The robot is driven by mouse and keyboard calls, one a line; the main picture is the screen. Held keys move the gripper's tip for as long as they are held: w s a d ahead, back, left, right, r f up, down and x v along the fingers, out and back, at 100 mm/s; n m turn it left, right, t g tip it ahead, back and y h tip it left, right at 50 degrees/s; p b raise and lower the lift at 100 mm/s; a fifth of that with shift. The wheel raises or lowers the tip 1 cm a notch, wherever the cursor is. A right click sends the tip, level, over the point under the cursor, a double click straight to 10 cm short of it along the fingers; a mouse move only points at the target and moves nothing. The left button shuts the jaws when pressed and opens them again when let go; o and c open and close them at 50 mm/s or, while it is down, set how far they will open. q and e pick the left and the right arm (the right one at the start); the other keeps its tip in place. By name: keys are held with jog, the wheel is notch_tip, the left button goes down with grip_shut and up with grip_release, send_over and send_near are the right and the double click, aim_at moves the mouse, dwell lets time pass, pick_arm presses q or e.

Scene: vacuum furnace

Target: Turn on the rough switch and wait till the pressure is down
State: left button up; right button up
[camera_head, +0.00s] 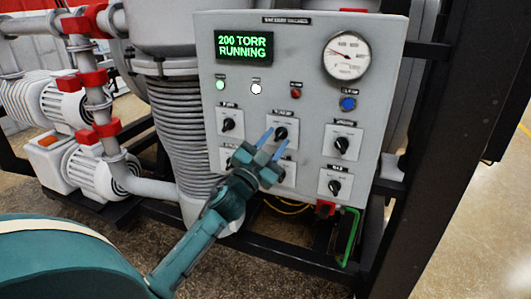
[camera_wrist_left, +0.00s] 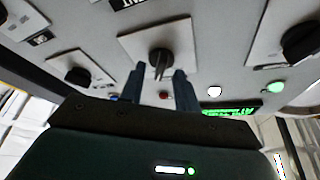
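The grey control panel (camera_head: 390,100) carries several black rotary switches on white plates. Their labels are too small to read, so I cannot tell which is the rough switch. The upper middle switch (camera_head: 281,133) is right by my left gripper (camera_head: 277,139). In the left wrist view, this switch (camera_wrist_left: 160,60) lies between and just beyond the two open blue fingers (camera_wrist_left: 158,88); I cannot tell whether they touch it. The green display (camera_head: 244,47) reads "200 TORR RUNNING". A round dial gauge (camera_head: 346,56) sits at the panel's upper right. My right gripper is not in view.
White pumps (camera_head: 64,105) with red fittings stand at left. A dark frame post (camera_head: 440,150) stands at right.

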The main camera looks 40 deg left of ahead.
pick_arm(q)
jog(key=b+v, duration=0.3)
jog(key=v, duration=0.9)
jog(key=shift+s, duration=0.4)
jog(key=shift+f, duration=0.1)
jog(key=s+d+f+n+g+h, duration=0.1)
jog(key=s+d+f+g, duration=0.2)
jog(key=f, duration=0.6)
jog(key=d+f+n+g, duration=0.25)
jog(key=d+f, duration=0.25)
jog(key=f, duration=0.4)
jog(key=s+d+f+g+h, duration=0.3)
jog(key=s+d+f+g, duration=0.3)
jog(key=s+d+f, duration=0.5)
jog(key=shift+d+f, duration=1)
jog(key=shift+s, duration=0.1)
dwell(2.3)
